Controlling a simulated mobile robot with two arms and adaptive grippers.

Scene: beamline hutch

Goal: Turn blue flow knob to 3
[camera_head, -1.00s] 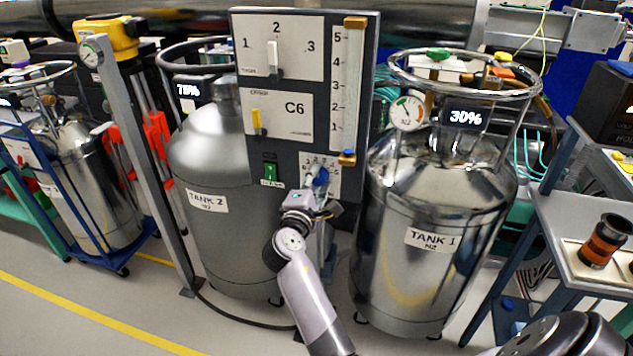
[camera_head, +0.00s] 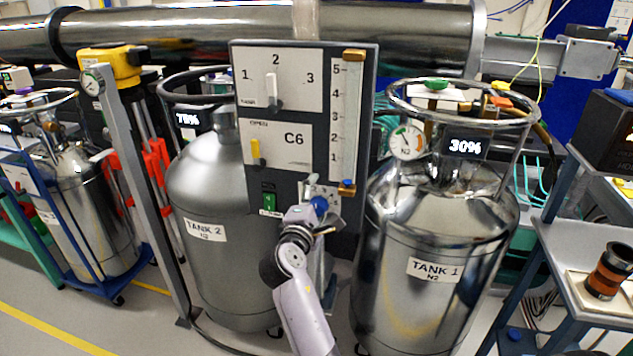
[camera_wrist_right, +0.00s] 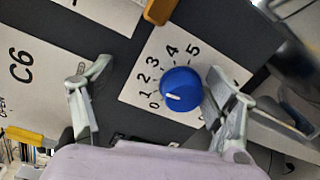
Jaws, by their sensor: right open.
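The blue flow knob (camera_wrist_right: 181,86) sits on a white dial plate (camera_wrist_right: 135,83) marked 0 to 5 in the right wrist view. Its white pointer mark faces the 0. In the head view the knob (camera_head: 320,204) shows low on the dark panel, partly behind my gripper. My right gripper (camera_head: 311,203) is open in front of it. In the wrist view the right gripper's fingers (camera_wrist_right: 154,84) are spread wide around the knob's position, with the knob much closer to the right finger. I cannot tell whether that finger touches it. My left gripper is not in view.
The dark panel (camera_head: 286,132) also carries a white lever switch (camera_head: 273,90), a yellow lever (camera_head: 255,152), a green switch (camera_head: 269,202) and a clear scale tube (camera_head: 346,120). Tank 2 (camera_head: 210,270) and Tank 1 (camera_head: 425,295) flank it closely.

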